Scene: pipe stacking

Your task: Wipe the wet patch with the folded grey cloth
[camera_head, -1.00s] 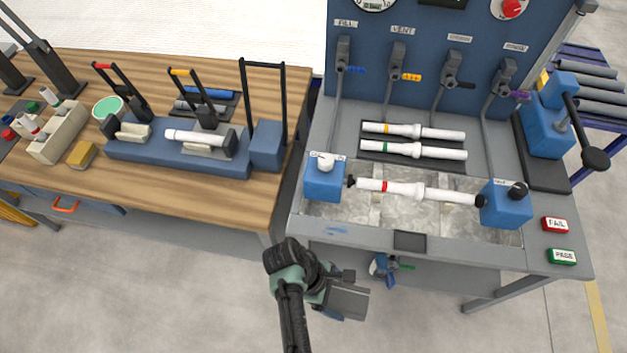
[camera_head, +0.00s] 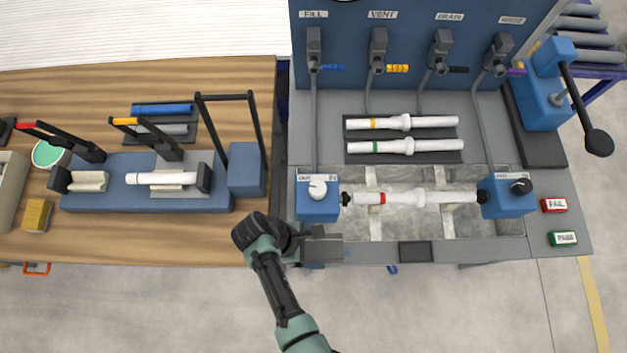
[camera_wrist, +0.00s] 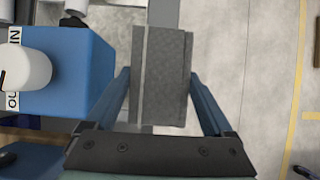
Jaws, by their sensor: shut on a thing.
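My gripper (camera_head: 306,246) is shut on the folded grey cloth (camera_head: 325,249), over the front left edge of the test bench. In the wrist view the cloth (camera_wrist: 163,80) is a flat grey block with a pale line along one side, between my two blue fingers (camera_wrist: 160,88). A blue valve block (camera_wrist: 65,75) with a white knob is close beside it. The wet patch is not visible now; the cloth and gripper cover that part of the front ledge. I cannot tell whether the cloth touches the ledge.
A white pipe with a red band (camera_head: 405,198) lies across the tray between two blue blocks (camera_head: 317,205) (camera_head: 507,203). A dark pad (camera_head: 415,252) is on the front ledge. FAIL (camera_head: 554,205) and PASS (camera_head: 563,239) buttons are at right. A wooden table (camera_head: 230,85) stands left.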

